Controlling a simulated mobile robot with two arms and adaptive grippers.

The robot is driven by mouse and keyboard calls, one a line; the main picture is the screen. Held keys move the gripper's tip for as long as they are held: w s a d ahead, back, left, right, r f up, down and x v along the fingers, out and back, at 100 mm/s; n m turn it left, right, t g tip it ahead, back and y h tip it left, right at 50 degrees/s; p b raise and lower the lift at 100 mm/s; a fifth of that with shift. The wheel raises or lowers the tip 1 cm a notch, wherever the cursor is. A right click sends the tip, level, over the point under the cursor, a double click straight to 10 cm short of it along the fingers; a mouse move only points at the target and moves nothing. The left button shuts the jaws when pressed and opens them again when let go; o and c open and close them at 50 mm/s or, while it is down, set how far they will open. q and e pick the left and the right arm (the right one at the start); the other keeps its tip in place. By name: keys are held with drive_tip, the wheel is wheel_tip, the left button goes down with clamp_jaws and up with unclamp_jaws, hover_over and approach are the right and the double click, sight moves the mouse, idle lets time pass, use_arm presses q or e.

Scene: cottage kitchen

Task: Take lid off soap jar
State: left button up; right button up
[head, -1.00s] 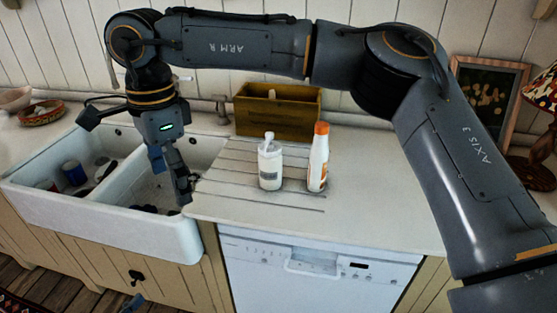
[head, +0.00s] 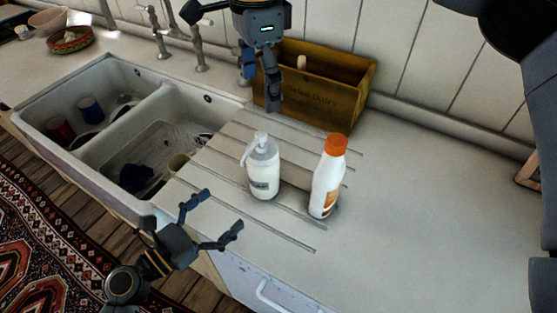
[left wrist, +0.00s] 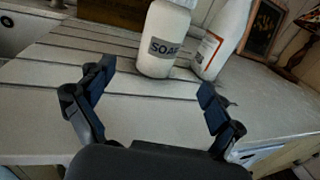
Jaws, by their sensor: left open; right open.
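The soap jar (head: 263,170) is a white bottle with a pump-style top (head: 259,145) and stands upright on the grooved worktop. In the left wrist view the jar (left wrist: 163,42) shows a "SOAP" label, and its top is cut off by the frame. My left gripper (head: 222,212) is open and empty, low at the front edge of the worktop, left of and nearer than the jar. In the left wrist view its open fingers (left wrist: 155,95) point toward the jar without touching it. My right gripper (head: 270,98) is open above the worktop behind the jar, in front of the wooden box.
A white bottle with an orange cap (head: 327,180) stands close to the right of the jar. A wooden box (head: 325,95) is behind. A double sink (head: 150,108) with cups lies to the left. The worktop at right (head: 430,200) is clear.

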sight(265, 173)
use_arm(q)
drive_tip(key=x, duration=1.3)
drive_tip(key=shift+w+d, duration=0.2)
drive_tip(key=shift+d, duration=0.1)
use_arm(e)
drive_tip(key=shift+d, duration=0.1)
